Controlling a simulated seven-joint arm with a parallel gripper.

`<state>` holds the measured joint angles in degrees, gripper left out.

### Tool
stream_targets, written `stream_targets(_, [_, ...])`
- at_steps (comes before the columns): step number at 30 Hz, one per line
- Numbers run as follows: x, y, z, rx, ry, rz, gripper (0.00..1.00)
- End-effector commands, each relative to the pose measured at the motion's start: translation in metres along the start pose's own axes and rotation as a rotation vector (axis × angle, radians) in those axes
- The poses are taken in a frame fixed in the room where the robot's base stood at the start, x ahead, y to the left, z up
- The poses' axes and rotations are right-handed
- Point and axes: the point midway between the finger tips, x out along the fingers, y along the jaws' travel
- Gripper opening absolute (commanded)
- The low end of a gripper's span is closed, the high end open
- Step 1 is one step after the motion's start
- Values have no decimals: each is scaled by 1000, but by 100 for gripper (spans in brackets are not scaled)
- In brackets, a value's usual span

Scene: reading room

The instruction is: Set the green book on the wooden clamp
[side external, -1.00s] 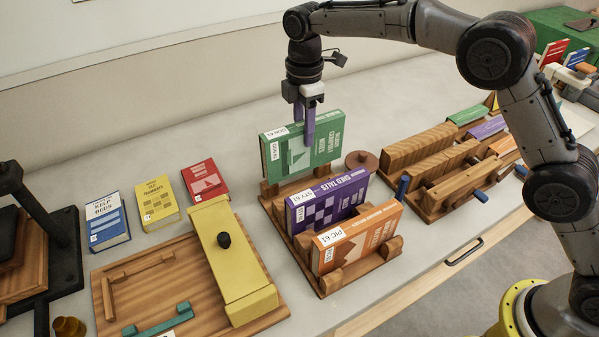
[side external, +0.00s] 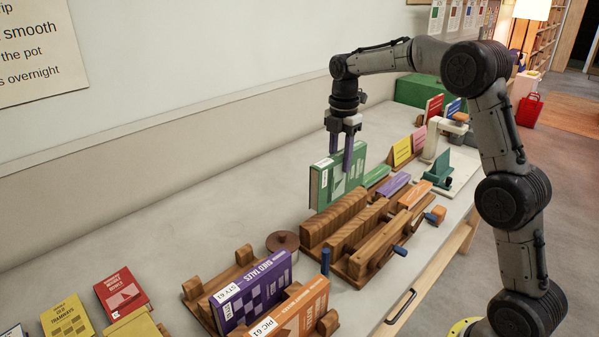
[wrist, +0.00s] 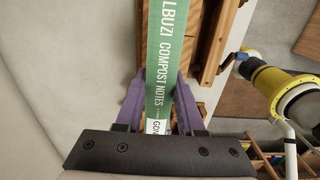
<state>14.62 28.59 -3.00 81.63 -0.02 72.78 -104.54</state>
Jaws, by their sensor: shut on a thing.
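The green book (side external: 325,186) is upright between the purple fingers of my gripper (side external: 342,150). In the wrist view the green book's spine (wrist: 161,60) runs between both fingers of my gripper (wrist: 160,105), with wood beside and partly under it. The wooden clamp (side external: 342,228) has long wooden bars, blue handles and green, purple and orange strips at its far end. The book is at the clamp's back edge, overlapping its far bar in the side view. I cannot tell whether its hidden lower edge touches the clamp.
A wooden rack (side external: 196,287) holds a purple book (side external: 252,290) and an orange book (side external: 296,308); its back slot is empty. A round brown lidded object (side external: 283,242) sits between rack and clamp. Yellow and pink books (side external: 402,151) stand beyond. The table behind the clamp is clear.

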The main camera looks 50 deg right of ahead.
Motion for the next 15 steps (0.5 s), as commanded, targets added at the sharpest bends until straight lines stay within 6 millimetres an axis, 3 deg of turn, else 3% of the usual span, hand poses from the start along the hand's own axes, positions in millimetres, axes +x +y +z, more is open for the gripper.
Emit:
stream_targets(3, [-4,-13,20,2,-1,3,0])
stream_targets(6, [-4,-19,28,1,-1,3,0])
stream_targets(15, [18,-21,30,-2,0,0,0])
